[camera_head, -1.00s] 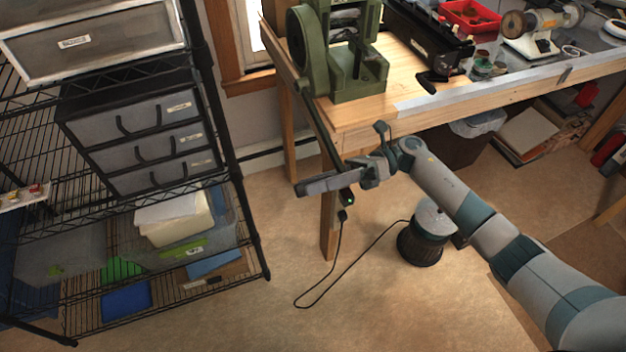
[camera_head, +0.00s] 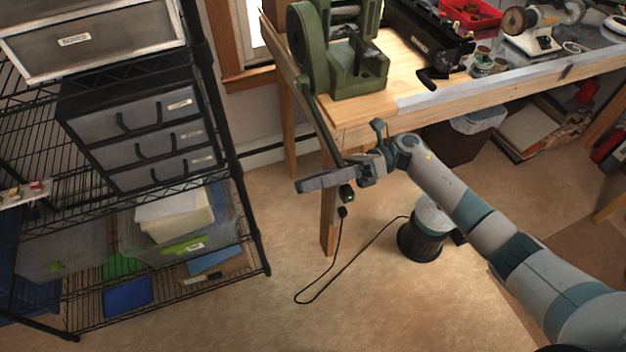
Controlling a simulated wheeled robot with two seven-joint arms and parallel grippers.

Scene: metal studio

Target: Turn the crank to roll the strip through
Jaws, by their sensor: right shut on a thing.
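The green rolling mill (camera_head: 358,72) stands on the near left corner of the wooden bench, with a round wheel housing (camera_head: 299,45) on its left side. The crank's long dark arm (camera_head: 322,124) slants down from the housing, past the bench edge, to my right gripper (camera_head: 354,168). My right gripper is shut at the lower end of the crank; its fingers and wrist hide the handle. The mill's rollers (camera_head: 345,12) show only partly at the top edge, and I cannot make out the strip. My left gripper is out of view.
The bench (camera_head: 380,112) has a front leg close beside my right gripper. A black wire shelf (camera_head: 255,235) with drawers stands at the left. A waste bin, a round pedestal (camera_head: 424,240) and a cable lie below. Open floor lies between shelf and bench.

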